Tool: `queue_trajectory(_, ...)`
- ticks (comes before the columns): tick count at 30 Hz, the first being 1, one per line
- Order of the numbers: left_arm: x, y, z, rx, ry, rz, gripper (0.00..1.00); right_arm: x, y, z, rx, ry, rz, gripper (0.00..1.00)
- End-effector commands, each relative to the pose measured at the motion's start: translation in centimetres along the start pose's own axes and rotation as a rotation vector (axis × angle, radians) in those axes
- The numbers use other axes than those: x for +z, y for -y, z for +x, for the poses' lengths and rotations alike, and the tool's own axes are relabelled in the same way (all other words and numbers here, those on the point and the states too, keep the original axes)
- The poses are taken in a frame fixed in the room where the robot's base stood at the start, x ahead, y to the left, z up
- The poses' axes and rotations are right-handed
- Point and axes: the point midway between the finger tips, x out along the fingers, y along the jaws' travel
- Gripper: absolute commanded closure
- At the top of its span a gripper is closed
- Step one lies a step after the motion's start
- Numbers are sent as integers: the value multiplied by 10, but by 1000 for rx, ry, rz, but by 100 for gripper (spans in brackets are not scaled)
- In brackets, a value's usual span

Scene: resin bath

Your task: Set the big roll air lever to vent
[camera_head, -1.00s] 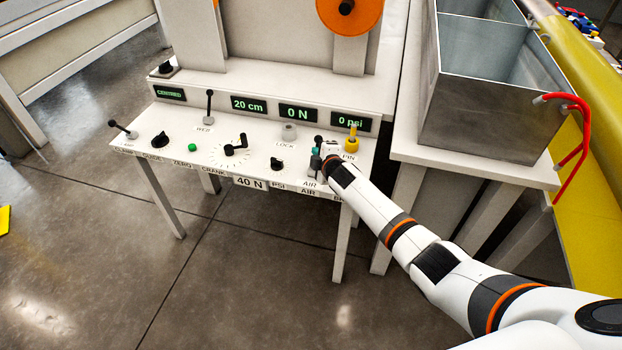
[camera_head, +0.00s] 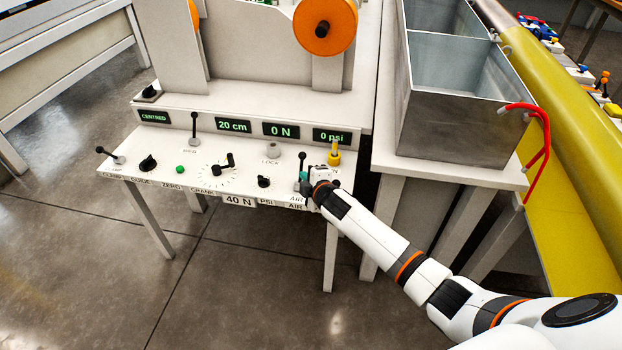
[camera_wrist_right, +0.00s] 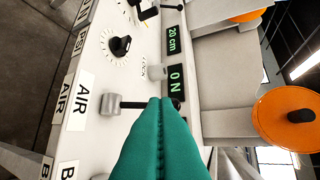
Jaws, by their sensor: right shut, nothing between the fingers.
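A white control panel (camera_head: 215,175) has a lever by the AIR labels at its right part. In the wrist view the lever has a grey base (camera_wrist_right: 112,103) and a black rod (camera_wrist_right: 140,104) that runs towards the displays. A dark knob (camera_wrist_right: 177,103) shows partly past my fingers. My right gripper (camera_head: 303,182) is at this lever, its green fingers (camera_wrist_right: 160,140) shut with nothing between them. They overlap the rod in the wrist view; I cannot tell if they touch it. The lever's exact setting is unclear. My left gripper is not in view.
A yellow-topped plunger (camera_head: 334,155) stands just right of my gripper. A knob (camera_head: 264,181) and the crank (camera_head: 227,161) are to its left. The display (camera_head: 331,135) reads 0 psi. An orange roll (camera_head: 325,25) rises behind; a metal bath (camera_head: 450,110) stands at right.

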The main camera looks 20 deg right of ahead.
Motion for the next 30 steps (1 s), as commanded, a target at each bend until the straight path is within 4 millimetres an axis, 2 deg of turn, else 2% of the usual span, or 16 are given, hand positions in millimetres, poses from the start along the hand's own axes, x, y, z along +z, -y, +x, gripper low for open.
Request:
queue_trajectory(3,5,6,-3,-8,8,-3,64,0,2,-18,0,0,-1,100)
queue_trajectory(9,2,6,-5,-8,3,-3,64,0,2,-34,0,0,-1,100)
queue_trajectory(26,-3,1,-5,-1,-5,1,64,0,2,-36,0,1,0,100)
queue_trajectory(28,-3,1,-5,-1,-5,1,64,-1,-3,-36,8,-3,8,100)
queue_trajectory(30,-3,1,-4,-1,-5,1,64,-7,-19,-36,34,-14,34,100)
